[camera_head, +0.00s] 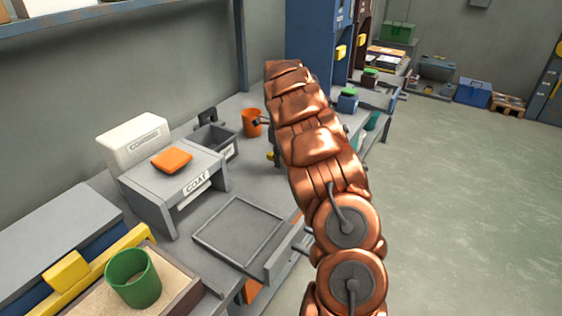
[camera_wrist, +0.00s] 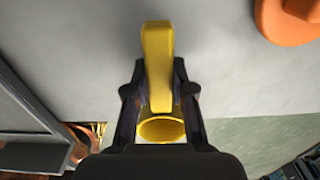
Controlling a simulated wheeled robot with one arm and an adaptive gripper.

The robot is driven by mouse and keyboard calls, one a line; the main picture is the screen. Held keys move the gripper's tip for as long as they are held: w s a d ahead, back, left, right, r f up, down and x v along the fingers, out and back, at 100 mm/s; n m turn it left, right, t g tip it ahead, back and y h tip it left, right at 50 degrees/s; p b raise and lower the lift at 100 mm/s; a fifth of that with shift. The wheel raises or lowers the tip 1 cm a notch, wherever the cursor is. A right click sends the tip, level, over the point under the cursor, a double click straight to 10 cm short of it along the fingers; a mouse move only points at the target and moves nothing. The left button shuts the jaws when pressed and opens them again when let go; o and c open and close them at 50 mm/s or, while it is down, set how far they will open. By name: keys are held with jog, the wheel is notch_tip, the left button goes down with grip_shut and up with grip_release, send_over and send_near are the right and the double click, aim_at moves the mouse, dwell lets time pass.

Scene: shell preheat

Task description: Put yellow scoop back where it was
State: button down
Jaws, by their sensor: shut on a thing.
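The yellow scoop (camera_wrist: 157,55) is between the two dark fingers of my gripper (camera_wrist: 157,88) in the wrist view. The fingers are shut on it, one on each side. Its long flat handle points to the top of the picture and its round hollow end shows lower down. A grey bench surface lies behind it; I cannot tell the height above it. In the head view my copper arm hides most of the gripper, and only a small yellow patch (camera_head: 271,155) shows at the arm's left edge.
An orange cup (camera_head: 251,122) stands on the bench near a grey open bin (camera_head: 214,142). The COAT stand (camera_head: 190,182) carries an orange block (camera_head: 172,160). A flat grey tray (camera_head: 240,232) lies in front. A green cup (camera_head: 133,278) stands in a sand box at lower left.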

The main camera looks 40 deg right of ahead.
jog(key=shift+f, duration=0.55)
jog(key=c, duration=1)
grip_release()
jog(key=shift+f, duration=0.1)
